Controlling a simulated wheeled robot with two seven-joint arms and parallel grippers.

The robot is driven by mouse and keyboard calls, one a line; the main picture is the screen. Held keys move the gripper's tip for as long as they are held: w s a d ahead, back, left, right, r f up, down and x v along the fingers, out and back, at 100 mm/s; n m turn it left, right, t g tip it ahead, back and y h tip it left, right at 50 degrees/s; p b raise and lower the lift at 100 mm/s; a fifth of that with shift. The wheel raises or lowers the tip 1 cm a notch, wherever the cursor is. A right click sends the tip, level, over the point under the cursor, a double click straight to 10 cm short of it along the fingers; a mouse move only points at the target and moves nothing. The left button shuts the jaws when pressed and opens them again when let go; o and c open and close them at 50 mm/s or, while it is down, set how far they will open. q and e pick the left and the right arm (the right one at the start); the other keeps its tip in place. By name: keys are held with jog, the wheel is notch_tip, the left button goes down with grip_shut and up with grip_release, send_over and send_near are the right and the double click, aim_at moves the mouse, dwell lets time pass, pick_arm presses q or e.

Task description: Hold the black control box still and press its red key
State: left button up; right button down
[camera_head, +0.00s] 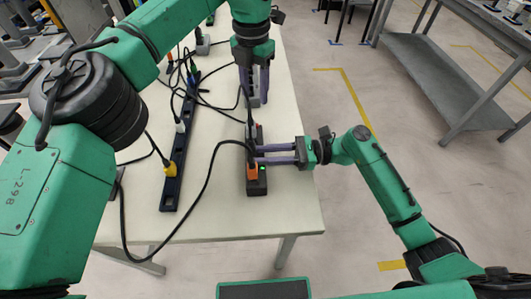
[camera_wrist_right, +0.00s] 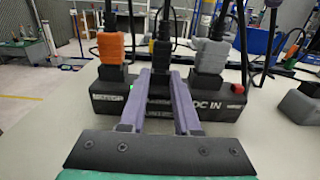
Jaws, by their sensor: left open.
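The black control box (camera_head: 257,187) lies lengthwise near the table's front right edge. Its front shows in the right wrist view (camera_wrist_right: 108,100), with a lit green light and "DC IN" lettering. The red key (camera_wrist_right: 238,88) is at its right end there. My left gripper (camera_head: 255,103) points down near the box's far end, its fingers apart. My right gripper (camera_head: 257,154) reaches in from the right, its purple fingers on either side of the box's black middle part. I cannot tell whether they press on it. An orange plug (camera_wrist_right: 111,47) and a grey plug (camera_wrist_right: 211,55) stand in the box.
A long dark power strip (camera_head: 174,170) with a yellow plug (camera_head: 170,169) lies to the left. Black cables cross the white table (camera_head: 222,205) around the box. A grey block (camera_wrist_right: 299,108) sits at the right in the wrist view. The table's front is mostly clear.

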pick_arm(q)
grip_shut()
dwell(1.6)
